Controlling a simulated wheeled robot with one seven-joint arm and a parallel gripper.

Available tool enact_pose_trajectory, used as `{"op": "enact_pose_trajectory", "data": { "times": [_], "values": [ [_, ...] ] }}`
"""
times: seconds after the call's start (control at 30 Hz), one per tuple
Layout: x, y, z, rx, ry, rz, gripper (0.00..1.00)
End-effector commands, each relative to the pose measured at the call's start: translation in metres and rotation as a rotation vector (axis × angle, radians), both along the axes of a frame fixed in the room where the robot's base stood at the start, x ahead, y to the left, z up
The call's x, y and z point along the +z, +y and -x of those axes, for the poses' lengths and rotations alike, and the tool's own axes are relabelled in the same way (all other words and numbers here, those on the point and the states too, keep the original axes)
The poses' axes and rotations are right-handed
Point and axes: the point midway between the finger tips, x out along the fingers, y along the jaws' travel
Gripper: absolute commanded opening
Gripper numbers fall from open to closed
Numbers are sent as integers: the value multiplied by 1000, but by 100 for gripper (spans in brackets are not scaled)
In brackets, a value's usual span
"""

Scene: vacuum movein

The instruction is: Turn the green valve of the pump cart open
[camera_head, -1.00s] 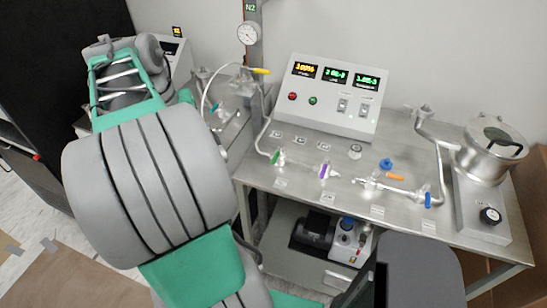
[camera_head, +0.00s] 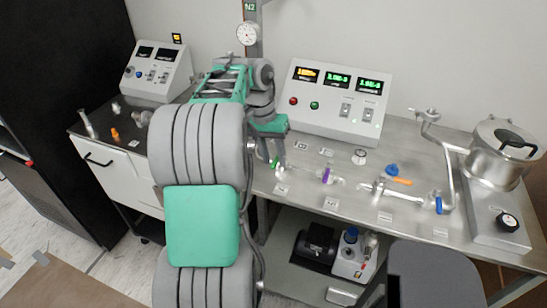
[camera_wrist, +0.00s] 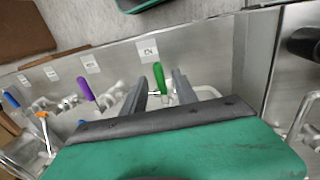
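The green valve (camera_head: 275,162) is on the glass line near the front left of the pump cart's steel top (camera_head: 300,182). Its green handle (camera_wrist: 159,77) also shows in the wrist view. My gripper (camera_head: 276,151) is over the cart's left end, right at the green valve. In the wrist view my gripper (camera_wrist: 161,82) is open, its two grey fingers apart, and the green handle shows in the gap between them. I cannot tell whether a finger touches the handle. My arm hides part of the cart's left side in the head view.
A purple valve (camera_head: 326,174), a blue valve (camera_head: 439,204) and an orange handle (camera_head: 400,181) lie further right along the line. A control box (camera_head: 335,105) stands behind. A metal chamber (camera_head: 495,155) stands at the right end. A grey post with a gauge (camera_head: 247,35) rises behind my arm.

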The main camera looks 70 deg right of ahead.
Motion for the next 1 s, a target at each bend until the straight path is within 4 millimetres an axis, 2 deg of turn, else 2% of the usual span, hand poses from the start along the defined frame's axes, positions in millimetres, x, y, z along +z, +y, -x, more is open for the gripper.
{"op": "enact_pose_trajectory", "data": {
  "times": [0.1, 0.53, 1.0],
  "values": [
    [1, 0, 0, 0, 0, 0, 34],
    [1, 0, 0, 0, 0, 1, 0],
    [1, 0, 0, 0, 0, 1, 0]
  ]
}}
